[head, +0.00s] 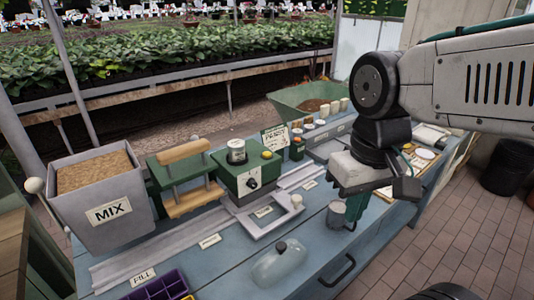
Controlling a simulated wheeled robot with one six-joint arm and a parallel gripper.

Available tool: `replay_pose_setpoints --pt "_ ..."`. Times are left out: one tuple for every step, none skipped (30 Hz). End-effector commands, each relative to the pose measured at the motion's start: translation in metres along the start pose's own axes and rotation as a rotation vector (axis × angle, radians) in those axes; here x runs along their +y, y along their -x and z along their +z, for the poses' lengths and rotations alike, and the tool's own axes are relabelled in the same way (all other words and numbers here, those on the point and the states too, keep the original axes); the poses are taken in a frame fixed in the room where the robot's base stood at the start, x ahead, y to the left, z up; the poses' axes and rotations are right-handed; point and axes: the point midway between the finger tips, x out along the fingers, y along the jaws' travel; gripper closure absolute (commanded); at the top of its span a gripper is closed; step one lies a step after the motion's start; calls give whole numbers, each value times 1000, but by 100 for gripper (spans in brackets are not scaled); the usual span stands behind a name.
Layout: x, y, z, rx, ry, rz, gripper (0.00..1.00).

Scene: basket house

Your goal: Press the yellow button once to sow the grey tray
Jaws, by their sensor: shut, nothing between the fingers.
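The green machine (246,176) stands at the middle of the blue bench, with a clear jar and a dark dial on it. The yellow button (267,155) is on its top right. My gripper (350,222) is at the right, pointing down over the bench, shut and empty, well apart from the button. A grey cup (336,213) is beside the fingers; whether they touch cannot be told.
A MIX bin (103,192) and a green press with wooden bars (186,178) stand left. A clear dome (279,262) and a purple tray (160,287) lie in front. A small green box (297,148) and a sign (275,138) stand behind right.

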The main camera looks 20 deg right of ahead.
Motion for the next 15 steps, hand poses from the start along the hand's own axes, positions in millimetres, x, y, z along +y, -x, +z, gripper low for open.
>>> replay_pose_setpoints --pt "-3 -3 -11 -22 -19 -22 100" --pt "-6 -4 -18 -28 -37 -41 100" --pt "-10 -5 -30 -34 -71 -70 100" --pt "-13 -6 -40 -33 -101 -93 100" --pt "-17 -7 -51 -33 -137 -117 100" --pt "-22 -8 -66 -30 -191 -151 100" --pt "-25 -9 -78 -26 -235 -178 100" --pt "-28 -10 -90 -21 -283 -205 100" --pt "-33 -11 -107 -15 -352 -242 100" --pt "-36 -12 -121 -8 -407 -270 100" --pt "-38 -13 -135 -3 -465 -299 100" --pt "-41 -14 -154 5 -549 -340 100" --pt "-43 -15 -170 12 -616 -370 100" --pt "-45 -16 -185 17 -685 -401 100" --pt "-46 -17 -206 27 -777 -442 100"
